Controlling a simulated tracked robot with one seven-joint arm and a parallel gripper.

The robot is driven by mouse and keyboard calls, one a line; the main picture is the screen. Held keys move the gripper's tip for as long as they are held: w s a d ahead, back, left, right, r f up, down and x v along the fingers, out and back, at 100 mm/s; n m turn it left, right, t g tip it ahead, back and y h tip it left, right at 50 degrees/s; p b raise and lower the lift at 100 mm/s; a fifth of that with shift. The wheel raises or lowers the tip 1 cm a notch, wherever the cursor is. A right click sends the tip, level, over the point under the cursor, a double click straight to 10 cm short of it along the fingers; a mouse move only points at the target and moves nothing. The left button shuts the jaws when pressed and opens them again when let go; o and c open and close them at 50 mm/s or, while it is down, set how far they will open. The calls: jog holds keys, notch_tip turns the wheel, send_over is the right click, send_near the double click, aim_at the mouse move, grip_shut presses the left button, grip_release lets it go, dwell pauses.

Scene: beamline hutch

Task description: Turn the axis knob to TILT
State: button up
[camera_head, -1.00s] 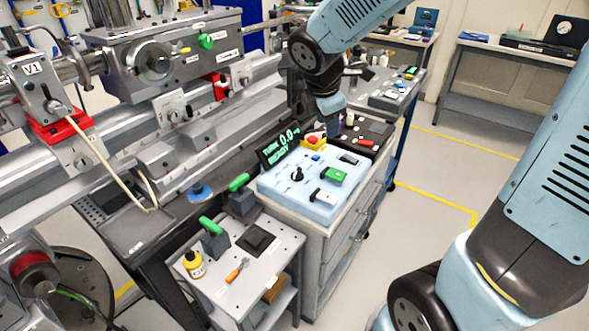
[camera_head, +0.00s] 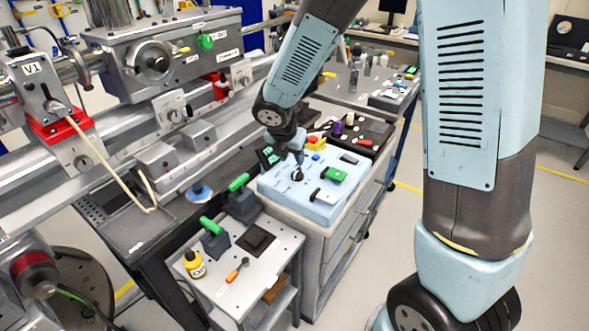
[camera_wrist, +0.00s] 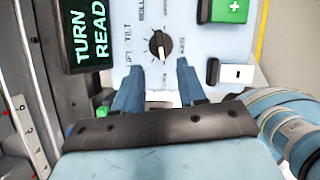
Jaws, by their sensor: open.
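The axis knob (camera_wrist: 159,45) is a black round dial with a white pointer line on a light blue control panel (camera_wrist: 215,45). Labels around it include TILT at its left and AXIS at its right. The pointer line runs nearly up and down in the wrist view; I cannot tell its exact setting. The knob also shows in the head view (camera_head: 297,174). My gripper (camera_wrist: 156,72) is open, its two blue fingers apart, with the knob just beyond the tips and nothing between them. In the head view my gripper (camera_head: 296,157) hangs over the panel near the knob.
A dark display (camera_wrist: 88,35) reading TURN and READ stands left of the knob. A green switch (camera_wrist: 229,10) and a white-black rocker (camera_wrist: 236,73) sit at its right. A yellow-red button (camera_head: 315,142) is at the panel's back. A lower grey cart (camera_head: 250,262) stands in front.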

aim_at(296, 171)
jog(key=x, duration=0.7)
jog(key=shift+w+d+f, duration=0.1)
jog(key=shift+w+f, duration=0.05)
jog(key=shift+f, duration=0.1)
jog(key=c, duration=0.6)
jog(key=shift+a, duration=0.3)
jog(key=shift+c, duration=0.2)
jog(key=shift+d, duration=0.15)
grip_shut()
